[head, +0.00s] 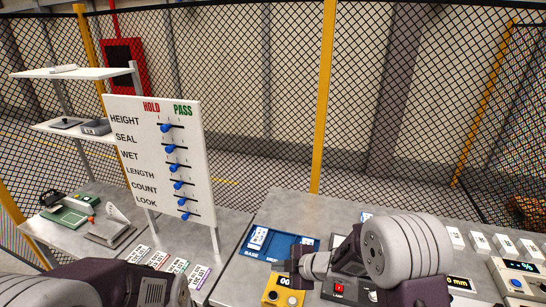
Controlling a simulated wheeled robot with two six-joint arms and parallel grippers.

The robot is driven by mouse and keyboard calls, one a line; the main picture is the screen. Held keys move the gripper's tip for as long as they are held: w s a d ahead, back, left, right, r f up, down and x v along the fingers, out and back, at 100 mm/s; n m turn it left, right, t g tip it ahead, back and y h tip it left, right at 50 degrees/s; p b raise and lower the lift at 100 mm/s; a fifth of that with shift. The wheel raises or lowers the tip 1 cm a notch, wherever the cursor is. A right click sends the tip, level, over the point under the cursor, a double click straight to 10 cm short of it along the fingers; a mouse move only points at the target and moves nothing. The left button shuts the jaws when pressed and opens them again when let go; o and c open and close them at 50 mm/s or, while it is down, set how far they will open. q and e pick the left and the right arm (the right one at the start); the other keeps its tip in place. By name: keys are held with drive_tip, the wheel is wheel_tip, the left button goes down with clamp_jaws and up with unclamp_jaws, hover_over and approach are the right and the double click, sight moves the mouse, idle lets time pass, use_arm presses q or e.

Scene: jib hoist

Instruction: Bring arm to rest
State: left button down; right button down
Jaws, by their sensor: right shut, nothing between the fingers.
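My right arm comes in from the lower right, with a large grey ribbed joint. Its gripper (287,266) points left, over the table between the blue tray (284,238) and the yellow box (274,292). The gripper is shut and holds nothing. I cannot tell how high it is above them. Links of my left arm show along the bottom left, in front of the table edge. The left gripper is not in view.
A white HOLD/PASS board (157,160) with blue sliders stands left of centre on posts. Label cards (178,268) lie below it. A dark box with a red button (340,287) is below my right wrist. A meter (520,279) stands at the right. A mesh fence (245,100) closes the back.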

drive_tip(key=s+d+r+m+h+b, duration=0.1)
drive_tip(key=s+d+m+h, duration=0.1)
drive_tip(key=d+m, duration=0.25)
drive_tip(key=s+d+r+m+t+h, duration=0.1)
drive_tip(key=d+m+h, duration=0.2)
drive_tip(key=d, duration=0.2)
drive_tip(key=s+d+r+m+h+b, duration=0.1)
drive_tip(key=s+d+m+h, duration=0.1)
drive_tip(key=d+m, duration=0.25)
drive_tip(key=s+d+f+m+g, duration=0.1)
drive_tip(key=s+f+m+g, duration=0.2)
drive_tip(key=s, duration=0.5)
drive_tip(key=s+d+f+m+g, duration=0.1)
drive_tip(key=s+f+m+g, duration=0.2)
drive_tip(key=s+m, duration=0.2)
drive_tip(key=s, duration=0.3)
drive_tip(key=shift+s, duration=0.15)
